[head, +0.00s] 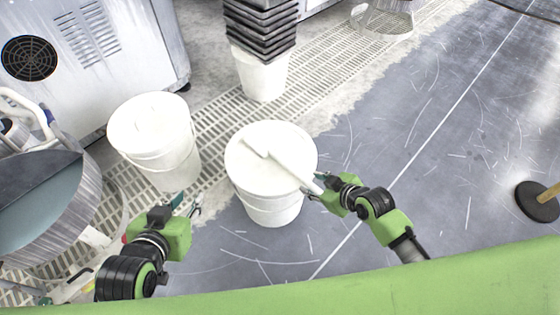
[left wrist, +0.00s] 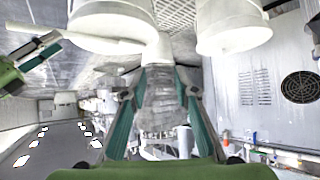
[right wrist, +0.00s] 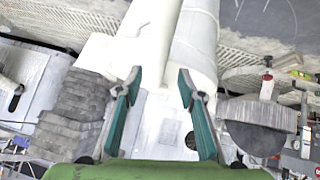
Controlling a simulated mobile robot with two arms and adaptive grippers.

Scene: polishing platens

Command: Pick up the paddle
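The white paddle (head: 290,166) lies across the lid of the middle white bucket (head: 266,205), its handle sticking out past the rim to the lower right. My right gripper (head: 322,188) is at the handle end. In the right wrist view the paddle (right wrist: 150,42) runs toward the space between the two spread fingers (right wrist: 160,92); I cannot tell whether they touch it. My left gripper (head: 187,205) is open and empty, low and left of the middle bucket. The left wrist view shows its fingers (left wrist: 158,90) apart, with the paddle (left wrist: 105,45) at upper left.
Another lidded white bucket (head: 155,140) stands left of the middle one. Black trays (head: 262,28) are stacked on a white bucket (head: 262,78) behind. A polishing machine (head: 40,205) is at left.

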